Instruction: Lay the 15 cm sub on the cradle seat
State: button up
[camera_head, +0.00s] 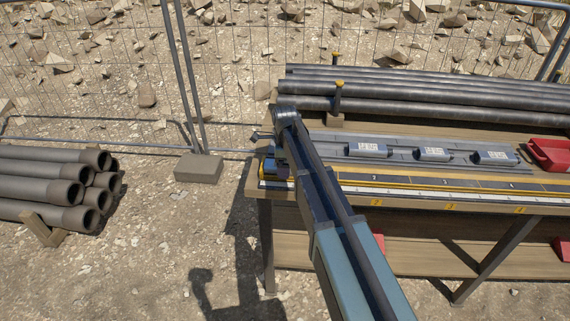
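My arm reaches from the bottom right up to the left end of a workbench (262,194), and my gripper (281,171) points down there. It is small and partly covered by my arm, so its fingers and anything between them cannot be made out. A blue piece (268,166) shows beside it at the bench's left end. I cannot tell which thing is the sub or the cradle seat.
Long dark pipes (430,90) lie along the back of the bench beside a yellow-topped post (338,98). A red bin (550,153) stands at right. Yellow numbered tags (450,206) mark the front edge. Stacked pipes (50,185) and a fence foot (199,168) are at left.

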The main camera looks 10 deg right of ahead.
jog(key=shift+c, duration=0.3)
jog(key=c, duration=1)
jog(key=o, duration=1)
jog(key=shift+o, duration=0.2)
notch_tip(320, 180, up, 11)
jog(key=p, duration=1.1)
